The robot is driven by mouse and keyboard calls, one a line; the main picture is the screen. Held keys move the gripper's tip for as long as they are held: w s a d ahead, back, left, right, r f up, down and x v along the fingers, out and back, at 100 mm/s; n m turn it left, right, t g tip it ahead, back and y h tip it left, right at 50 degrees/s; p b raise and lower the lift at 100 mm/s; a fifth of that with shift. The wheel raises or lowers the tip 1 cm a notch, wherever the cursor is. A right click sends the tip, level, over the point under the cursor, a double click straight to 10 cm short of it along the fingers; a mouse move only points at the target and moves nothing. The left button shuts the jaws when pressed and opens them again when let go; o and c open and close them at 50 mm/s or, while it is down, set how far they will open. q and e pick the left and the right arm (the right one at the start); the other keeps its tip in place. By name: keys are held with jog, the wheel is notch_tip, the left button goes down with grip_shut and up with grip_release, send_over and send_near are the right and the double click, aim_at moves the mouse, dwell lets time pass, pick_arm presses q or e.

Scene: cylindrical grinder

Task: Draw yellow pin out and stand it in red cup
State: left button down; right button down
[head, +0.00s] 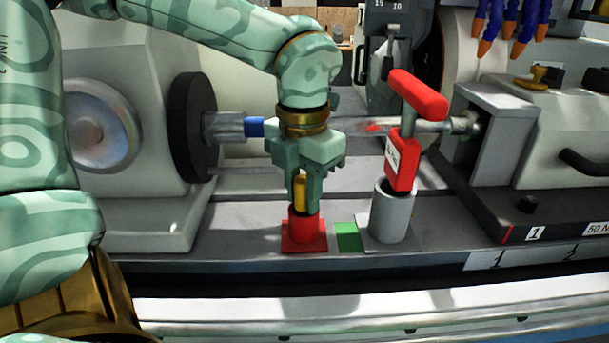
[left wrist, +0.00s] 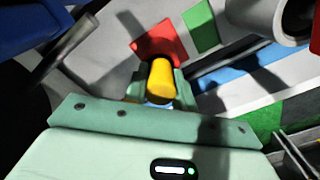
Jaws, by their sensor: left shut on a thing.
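My left gripper (head: 304,200) points down and is shut on the yellow pin (head: 300,190). The pin is upright between the fingers, directly over the red cup (head: 304,240) with its square red base. The fingertips are at the cup's rim, and I cannot tell how far the pin's lower end is inside. In the left wrist view the yellow pin (left wrist: 160,80) shows between the fingers, with the red cup's base (left wrist: 160,38) behind it. My right gripper is not in view.
A grey cup (head: 392,218) stands to the right, with a red tagged block (head: 402,160) and a red T-handle (head: 418,95) above it. A green patch (head: 347,236) lies between the cups. A horizontal workpiece with a blue band (head: 254,127) runs behind my gripper.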

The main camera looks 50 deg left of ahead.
pick_arm(q)
jog(key=shift+f, duration=0.2)
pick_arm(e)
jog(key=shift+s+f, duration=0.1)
pick_arm(q)
jog(key=c, duration=1.6)
grip_release()
jog(key=o, duration=0.5)
jog(key=shift+o, duration=0.2)
notch_tip(320, 180, up, 16)
jog(key=p, duration=0.5)
jog(key=shift+r+p, duration=0.15)
jog(key=shift+p, duration=0.15)
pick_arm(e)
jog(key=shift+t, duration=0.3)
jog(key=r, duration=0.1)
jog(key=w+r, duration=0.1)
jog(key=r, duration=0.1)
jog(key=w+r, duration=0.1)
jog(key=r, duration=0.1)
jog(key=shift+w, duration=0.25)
